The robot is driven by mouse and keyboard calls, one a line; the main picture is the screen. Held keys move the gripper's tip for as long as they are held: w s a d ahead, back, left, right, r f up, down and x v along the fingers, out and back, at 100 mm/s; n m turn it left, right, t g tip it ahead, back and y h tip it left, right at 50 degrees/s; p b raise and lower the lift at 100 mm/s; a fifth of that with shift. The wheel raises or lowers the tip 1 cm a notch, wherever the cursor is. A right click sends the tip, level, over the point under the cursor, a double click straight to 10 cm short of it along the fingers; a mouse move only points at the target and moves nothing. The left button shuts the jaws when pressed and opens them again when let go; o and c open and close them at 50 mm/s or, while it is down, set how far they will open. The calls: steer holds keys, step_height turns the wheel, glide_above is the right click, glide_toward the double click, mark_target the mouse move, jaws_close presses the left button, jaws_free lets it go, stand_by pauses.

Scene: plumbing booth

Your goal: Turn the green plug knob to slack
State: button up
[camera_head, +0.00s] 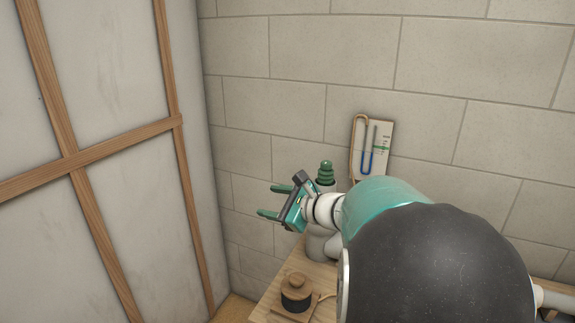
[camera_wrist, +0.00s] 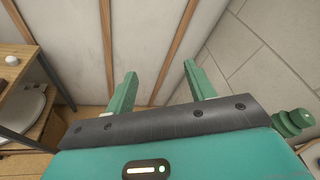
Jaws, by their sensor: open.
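The green plug knob (camera_head: 326,172) is a ribbed, stepped green piece standing upright in the head view, behind my wrist and close to the block wall. Its lower part is partly hidden by my arm. It also shows at the right edge of the wrist view (camera_wrist: 292,122), outside the space between my fingers. My gripper (camera_head: 269,200) is open and empty, with its two green fingers pointing left, away from the knob. In the wrist view the fingers (camera_wrist: 160,70) are spread apart with only the panelled wall beyond them.
A U-tube gauge (camera_head: 372,148) hangs on the block wall. A wooden-topped black round piece (camera_head: 296,290) stands on the wooden bench (camera_head: 268,305). A timber-framed wall (camera_head: 95,165) stands at left. The wrist view shows a shelf (camera_wrist: 14,68) at left.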

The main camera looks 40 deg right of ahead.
steer(key=d+f+m+t+h, duration=0.15)
steer(key=d+m+h, duration=0.5)
steer(key=d, duration=0.85)
steer(key=m+t+h, duration=0.1)
steer(key=m+h, duration=0.2)
steer(key=m, duration=0.3)
glide_toward(329, 167)
steer(key=x, duration=1.1)
steer(key=shift+w+d, duration=0.15)
steer(key=shift+w, duration=0.2)
steer(key=c, duration=1)
steer(key=shift+o, duration=0.2)
